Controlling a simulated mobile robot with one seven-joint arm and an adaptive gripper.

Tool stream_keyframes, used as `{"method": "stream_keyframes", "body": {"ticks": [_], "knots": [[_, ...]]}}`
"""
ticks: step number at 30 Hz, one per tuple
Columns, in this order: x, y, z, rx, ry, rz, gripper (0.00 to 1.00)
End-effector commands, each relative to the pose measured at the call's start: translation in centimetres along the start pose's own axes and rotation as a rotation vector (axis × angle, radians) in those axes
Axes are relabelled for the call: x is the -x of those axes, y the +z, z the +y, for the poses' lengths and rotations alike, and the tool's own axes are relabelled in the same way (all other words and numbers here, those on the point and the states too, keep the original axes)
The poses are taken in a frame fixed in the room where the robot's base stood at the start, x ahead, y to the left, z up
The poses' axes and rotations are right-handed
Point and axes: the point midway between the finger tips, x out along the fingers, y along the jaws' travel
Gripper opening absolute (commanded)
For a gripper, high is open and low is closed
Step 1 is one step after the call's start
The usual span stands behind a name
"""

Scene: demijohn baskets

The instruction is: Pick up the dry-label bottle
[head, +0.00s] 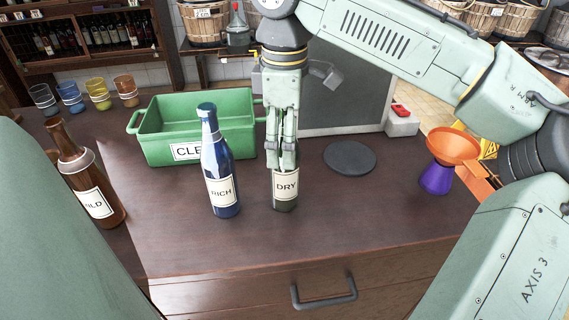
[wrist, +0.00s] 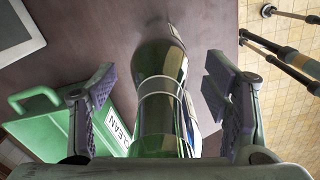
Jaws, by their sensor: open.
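The dry-label bottle (head: 285,190) is dark green with a cream DRY label and stands upright on the dark wooden counter. My gripper (head: 283,160) is pointed down over its upper part, hiding the neck in the head view. In the wrist view, the green bottle (wrist: 155,125) lies between my two open, padded fingers, with a gap visible on each side. The blue RICH bottle (head: 220,175) stands upright just left of the dry-label bottle.
A green crate (head: 160,128) labelled CLE… sits behind left. A brown bottle (head: 92,183) stands far left, near several coloured glasses (head: 99,93). A dark round disc (head: 349,158) lies right; an orange funnel on a purple base (head: 436,178) is farther right. The front counter is clear.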

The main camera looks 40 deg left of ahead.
Motion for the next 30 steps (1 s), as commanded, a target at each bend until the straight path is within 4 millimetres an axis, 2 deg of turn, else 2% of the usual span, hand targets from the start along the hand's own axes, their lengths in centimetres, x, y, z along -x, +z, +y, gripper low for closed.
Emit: {"method": "stream_keyframes", "body": {"ticks": [5,30], "knots": [[-0.03,-0.01,0.00,0.000,0.000,0.000,0.70],[0.02,-0.02,-0.01,0.000,0.000,0.000,0.14]]}}
